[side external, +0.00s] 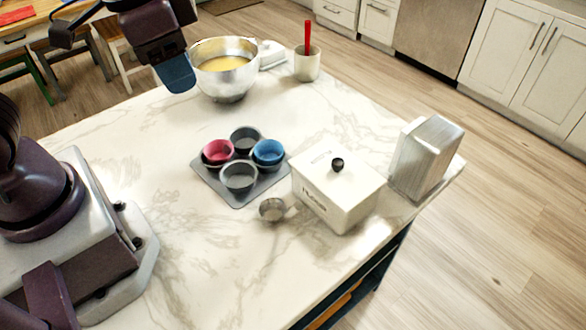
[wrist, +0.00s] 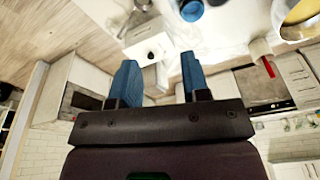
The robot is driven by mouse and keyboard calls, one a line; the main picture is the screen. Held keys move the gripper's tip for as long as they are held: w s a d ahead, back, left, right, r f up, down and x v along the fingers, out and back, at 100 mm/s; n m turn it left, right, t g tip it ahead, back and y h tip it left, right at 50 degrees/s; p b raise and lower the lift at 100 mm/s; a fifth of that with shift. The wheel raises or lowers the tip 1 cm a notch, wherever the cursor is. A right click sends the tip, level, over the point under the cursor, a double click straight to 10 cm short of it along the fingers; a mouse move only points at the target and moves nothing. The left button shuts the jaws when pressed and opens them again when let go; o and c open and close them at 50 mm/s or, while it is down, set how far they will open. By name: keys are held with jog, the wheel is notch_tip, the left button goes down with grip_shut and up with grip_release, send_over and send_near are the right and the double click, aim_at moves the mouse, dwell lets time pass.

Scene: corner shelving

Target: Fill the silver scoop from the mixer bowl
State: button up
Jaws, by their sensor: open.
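The silver mixer bowl (side external: 228,88) stands at the far end of the marble counter with yellow batter (side external: 224,63) inside. Its edge also shows at the top right of the wrist view (wrist: 291,33). The small silver scoop (side external: 272,209) rests on the counter in front of the white box, apart from my gripper. My gripper (side external: 178,82) is raised at the left of the bowl in the side view. In the wrist view its two blue fingers (wrist: 159,60) are spread wide with nothing between them. I cannot tell its exact distance from the bowl.
A grey tray (side external: 239,202) holds several cups, one red and one blue (side external: 268,149). A white lidded box (side external: 335,192) and a metal canister (side external: 424,158) stand to its right. A white crock (side external: 307,66) with a red-handled utensil is beside the bowl. The left-middle counter is clear.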

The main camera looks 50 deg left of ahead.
jog(key=w+d+f+m, duration=0.2)
jog(key=d+f+m, duration=0.2)
jog(key=w+d+f+m+g, duration=0.1)
jog(key=w+d+f+m, duration=0.2)
jog(key=d+f+m, duration=0.1)
jog(key=w+d+f+m+g, duration=0.1)
jog(key=w+d+f+m, duration=0.2)
jog(key=d+f+m, duration=0.2)
jog(key=shift+d+m, duration=0.3)
jog(key=shift+d, duration=0.05)
jog(key=shift+m, duration=0.4)
jog(key=shift+f, duration=3.85)
grip_shut()
jog(key=shift+r, duration=2.5)
